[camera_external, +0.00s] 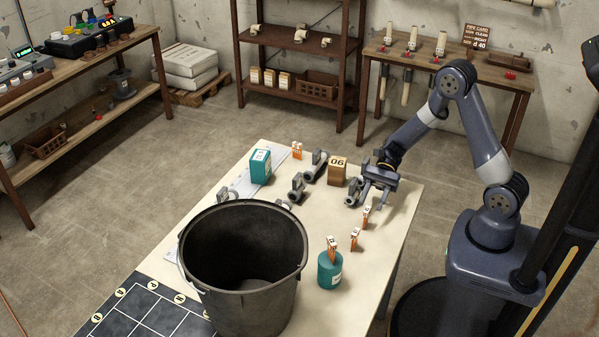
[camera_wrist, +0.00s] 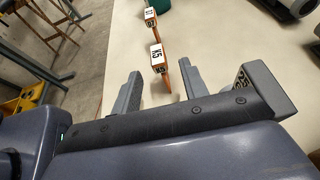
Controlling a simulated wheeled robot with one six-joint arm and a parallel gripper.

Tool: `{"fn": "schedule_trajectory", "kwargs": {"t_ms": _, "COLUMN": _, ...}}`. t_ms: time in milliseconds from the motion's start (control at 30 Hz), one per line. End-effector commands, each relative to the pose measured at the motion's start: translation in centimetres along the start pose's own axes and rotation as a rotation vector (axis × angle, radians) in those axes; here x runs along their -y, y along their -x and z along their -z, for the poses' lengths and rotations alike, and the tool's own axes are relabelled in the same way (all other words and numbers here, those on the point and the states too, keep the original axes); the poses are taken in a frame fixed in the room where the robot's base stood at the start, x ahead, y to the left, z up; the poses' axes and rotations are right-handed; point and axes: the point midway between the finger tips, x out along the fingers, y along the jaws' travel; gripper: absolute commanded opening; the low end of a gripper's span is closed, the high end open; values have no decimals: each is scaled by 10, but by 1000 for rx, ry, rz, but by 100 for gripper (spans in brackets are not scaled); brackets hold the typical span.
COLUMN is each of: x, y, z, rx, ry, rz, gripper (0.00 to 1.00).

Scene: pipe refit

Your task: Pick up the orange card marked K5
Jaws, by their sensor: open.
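The orange card whose white label seems to read K5 (camera_wrist: 157,54) stands upright on the table, just ahead of my gripper in the wrist view. In the external view this appears to be the small orange card (camera_external: 366,217) nearest my gripper. My gripper (camera_wrist: 160,70) is open, one finger to each side of the card's lower end, with nothing visibly held. In the external view my gripper (camera_external: 382,198) is low over the table's right side, behind the card. Contact between fingers and card cannot be told.
A second orange card (camera_external: 356,239) stands further on, and another (camera_external: 332,246) is at the teal cylinder (camera_external: 329,272). Grey pipe fittings (camera_external: 354,190) and a box marked 06 (camera_external: 338,172) lie close to my gripper. A black bucket (camera_external: 243,255) fills the front left.

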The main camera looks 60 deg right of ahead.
Motion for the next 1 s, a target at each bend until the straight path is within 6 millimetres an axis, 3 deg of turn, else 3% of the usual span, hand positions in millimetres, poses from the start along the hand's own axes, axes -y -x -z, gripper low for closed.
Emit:
{"fn": "schedule_trajectory", "kwargs": {"t_ms": 300, "x": 0, "y": -43, "z": -4, "rx": 1, "ry": -1, "rz": -4, "gripper": 42}}
{"fn": "schedule_trajectory", "kwargs": {"t_ms": 633, "x": 0, "y": -49, "z": -3, "rx": 0, "ry": -1, "rz": 0, "gripper": 42}}
{"fn": "schedule_trajectory", "kwargs": {"t_ms": 1000, "x": 0, "y": -49, "z": -3, "rx": 0, "ry": -1, "rz": 0, "gripper": 12}}
